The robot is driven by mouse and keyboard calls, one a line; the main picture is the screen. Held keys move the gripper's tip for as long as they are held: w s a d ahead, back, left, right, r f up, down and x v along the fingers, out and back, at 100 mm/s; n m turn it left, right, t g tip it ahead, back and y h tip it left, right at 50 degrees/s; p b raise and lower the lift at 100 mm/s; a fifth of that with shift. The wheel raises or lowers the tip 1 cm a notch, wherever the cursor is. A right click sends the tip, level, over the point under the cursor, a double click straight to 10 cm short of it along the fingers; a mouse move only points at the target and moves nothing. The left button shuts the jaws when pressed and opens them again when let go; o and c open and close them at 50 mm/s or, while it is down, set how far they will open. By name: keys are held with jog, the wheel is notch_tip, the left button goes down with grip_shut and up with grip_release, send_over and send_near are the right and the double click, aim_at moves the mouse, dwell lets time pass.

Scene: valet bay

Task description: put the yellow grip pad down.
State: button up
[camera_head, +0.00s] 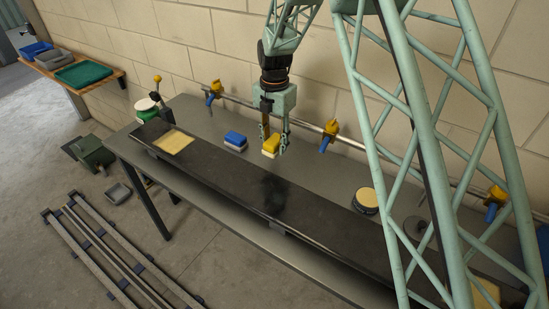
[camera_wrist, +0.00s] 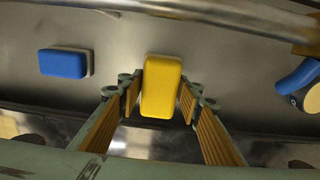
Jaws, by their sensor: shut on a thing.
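The yellow grip pad (camera_head: 271,145) is a small yellow block with a paler side, near the back of the grey bench (camera_head: 312,172). My gripper (camera_head: 273,138) points down over the bench and is shut on the pad. In the wrist view the yellow pad (camera_wrist: 161,86) sits upright between the two ribbed fingers of my gripper (camera_wrist: 160,97). I cannot tell whether the pad's underside touches the bench or is slightly above it.
A blue pad (camera_head: 235,141), also in the wrist view (camera_wrist: 64,63), lies to the left. A rail with yellow-and-blue clamps (camera_head: 329,134) runs behind. A dark strip (camera_head: 235,177) lies along the front, with a pale yellow square (camera_head: 174,142) on it. A round tin (camera_head: 366,200) stands right.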

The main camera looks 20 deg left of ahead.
aim_at(274, 139)
jog(key=shift+f, duration=1.4)
jog(key=shift+f, duration=1.9)
jog(key=shift+f, duration=0.1)
jog(key=o, duration=1)
jog(key=shift+c, duration=0.2)
notch_tip(274, 139, up, 12)
jog(key=shift+r, duration=0.15)
